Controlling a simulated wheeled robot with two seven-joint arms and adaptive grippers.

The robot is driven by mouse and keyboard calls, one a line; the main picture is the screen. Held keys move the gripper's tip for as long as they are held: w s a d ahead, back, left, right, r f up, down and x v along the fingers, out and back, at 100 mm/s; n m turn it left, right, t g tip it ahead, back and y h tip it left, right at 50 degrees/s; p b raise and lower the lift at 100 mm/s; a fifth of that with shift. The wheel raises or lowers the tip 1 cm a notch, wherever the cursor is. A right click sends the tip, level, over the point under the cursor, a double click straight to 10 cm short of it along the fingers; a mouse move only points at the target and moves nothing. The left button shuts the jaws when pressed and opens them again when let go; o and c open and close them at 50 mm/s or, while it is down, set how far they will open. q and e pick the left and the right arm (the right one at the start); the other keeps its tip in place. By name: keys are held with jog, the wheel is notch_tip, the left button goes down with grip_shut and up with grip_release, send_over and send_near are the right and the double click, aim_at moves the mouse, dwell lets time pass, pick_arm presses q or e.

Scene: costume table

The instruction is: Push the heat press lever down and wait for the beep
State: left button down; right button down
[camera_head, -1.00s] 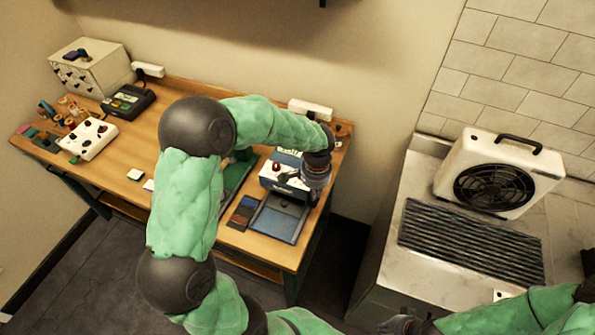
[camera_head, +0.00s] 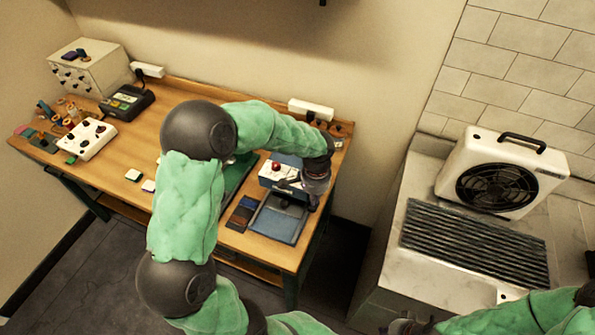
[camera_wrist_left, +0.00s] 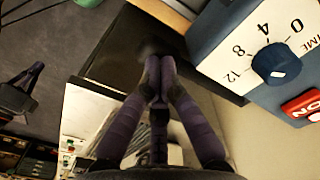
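The heat press (camera_head: 283,172) is a blue and white box with a red knob on the right part of the wooden table. In the left wrist view its control face (camera_wrist_left: 245,55) shows a blue time dial (camera_wrist_left: 276,64) and a red switch (camera_wrist_left: 302,104). My left gripper (camera_head: 314,192) is at the press's right side. In the left wrist view its fingertips (camera_wrist_left: 158,82) are together with nothing visible between them, over a dark surface beside the control face. I cannot make out the lever. My right gripper (camera_head: 403,326) is low in the head view, partly cut off.
My left arm crosses and hides the table's middle. A heater fan (camera_head: 500,175) and a ribbed dark mat (camera_head: 470,246) are on the right counter.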

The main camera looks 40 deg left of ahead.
pick_arm(q)
jog(key=shift+w+f+b, duration=0.1)
jog(key=shift+f+b, duration=0.85)
jog(key=shift+f, duration=0.45)
dwell(0.4)
notch_tip(320, 180, up, 16)
jog(key=p, duration=1.1)
jog(key=shift+f, duration=0.15)
jog(key=shift+f, duration=0.1)
dwell(0.4)
jog(key=s+d+f+h+b, duration=0.1)
jog(key=d+f+b, duration=0.3)
jog(key=f, duration=0.5)
jog(key=s+d+f+h+b, duration=0.1)
jog(key=d+f+b, duration=0.25)
jog(key=f, duration=0.55)
jog(key=s+d+f+n+b, duration=0.2)
jog(key=s+d+f+b, duration=0.1)
jog(key=f, duration=0.6)
jog(key=s+d+f+n+h+b, duration=0.1)
jog(key=s+d+f+b, duration=0.2)
jog(key=f, duration=0.6)
jog(key=s+d+f+n+h+b, duration=0.1)
jog(key=s+d+f+n+b, duration=0.1)
jog(key=s+d+f+b, duration=0.2)
jog(key=s+f+b, duration=0.3)
jog(key=f, duration=0.3)
jog(key=shift+s+n, duration=0.15)
jog(key=shift+n, duration=0.15)
